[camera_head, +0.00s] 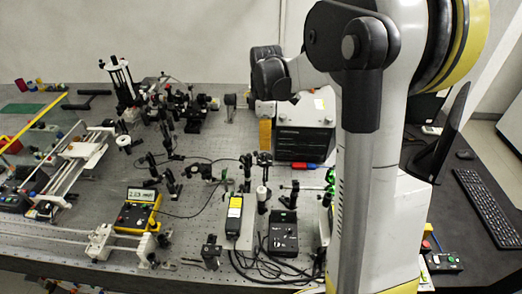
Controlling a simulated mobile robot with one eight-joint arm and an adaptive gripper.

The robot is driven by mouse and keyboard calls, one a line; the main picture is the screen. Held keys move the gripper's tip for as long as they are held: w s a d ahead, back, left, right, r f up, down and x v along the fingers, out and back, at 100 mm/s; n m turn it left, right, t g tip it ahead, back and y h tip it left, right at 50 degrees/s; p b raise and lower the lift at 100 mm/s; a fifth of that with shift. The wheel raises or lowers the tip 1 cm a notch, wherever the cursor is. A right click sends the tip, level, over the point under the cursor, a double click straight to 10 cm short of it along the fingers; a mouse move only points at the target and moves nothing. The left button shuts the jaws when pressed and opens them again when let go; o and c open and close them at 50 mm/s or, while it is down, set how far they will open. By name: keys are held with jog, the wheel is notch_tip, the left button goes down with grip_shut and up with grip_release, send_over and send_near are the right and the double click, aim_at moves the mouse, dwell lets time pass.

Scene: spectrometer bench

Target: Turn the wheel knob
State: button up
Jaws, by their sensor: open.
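I cannot pick out the wheel knob for sure. A small pale round part (124,142) stands on the left half of the optical bench (205,155), and a dark disc on a post (230,99) stands near its back edge. Either is too small to make out as a wheel knob. My arm rises at the right and bends left at the top, and its dark rounded end part hangs in front of the back of the bench. I see no gripper fingers; they are hidden behind the arm or out of the picture.
A black-and-white box (305,130) stands at the back, partly behind my arm. A yellow meter (138,212), a black control box (283,234) and cables crowd the front. Rails (75,165) fill the left. A monitor (440,135) and keyboard (489,206) are at right.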

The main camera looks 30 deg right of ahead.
aim_at(265, 153)
notch_tip(265, 153, down, 7)
jog(key=shift+w+r+b, duration=0.15)
jog(key=shift+b, duration=0.2)
grip_shut()
